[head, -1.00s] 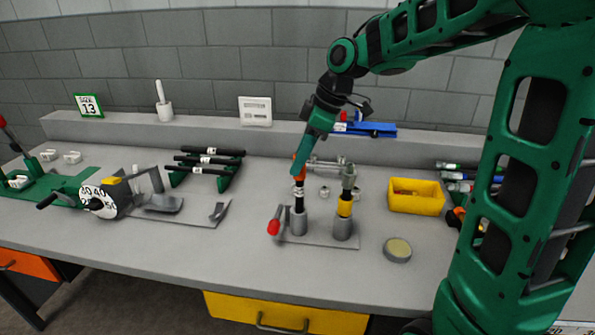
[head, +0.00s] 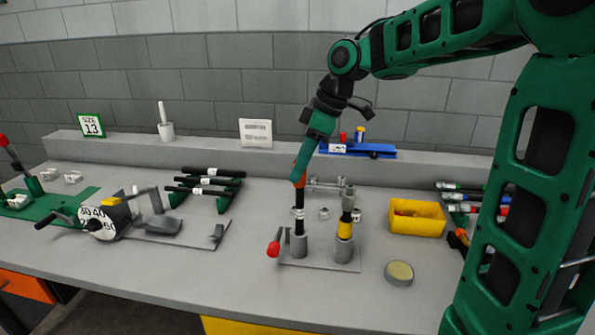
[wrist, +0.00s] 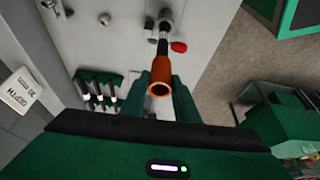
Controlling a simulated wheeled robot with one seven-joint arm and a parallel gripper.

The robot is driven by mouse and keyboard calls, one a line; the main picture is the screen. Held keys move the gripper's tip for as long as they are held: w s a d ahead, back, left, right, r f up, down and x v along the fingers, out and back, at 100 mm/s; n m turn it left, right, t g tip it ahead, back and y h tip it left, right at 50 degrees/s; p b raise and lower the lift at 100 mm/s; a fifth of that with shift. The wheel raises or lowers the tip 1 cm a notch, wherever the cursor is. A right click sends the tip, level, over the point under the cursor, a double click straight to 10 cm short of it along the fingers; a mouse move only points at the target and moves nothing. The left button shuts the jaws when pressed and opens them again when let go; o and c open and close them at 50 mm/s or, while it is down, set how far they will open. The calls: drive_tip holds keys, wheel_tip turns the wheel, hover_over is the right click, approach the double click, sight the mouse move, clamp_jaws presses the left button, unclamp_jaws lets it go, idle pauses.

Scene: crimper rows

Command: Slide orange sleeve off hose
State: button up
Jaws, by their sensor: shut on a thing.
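The orange sleeve (head: 299,178) is a short tube at the upper end of the upright black hose (head: 299,219), which stands in a grey holder (head: 298,245). My gripper (head: 301,172) is shut on the sleeve from above. In the wrist view the sleeve (wrist: 161,78) sits between the two green fingers (wrist: 162,88), its open end facing the camera. The black hose (wrist: 163,46) shows beyond its far end. I cannot tell whether the hose tip is still inside the sleeve.
A second grey holder (head: 344,251) with a yellow-banded post stands close on the right. A red-knobbed lever (head: 273,249) is on the left. A yellow bin (head: 417,219) and a round tin (head: 399,273) lie farther right. Bench is clear in front.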

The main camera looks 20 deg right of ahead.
sight(294, 162)
drive_tip(key=shift+r, duration=1.85)
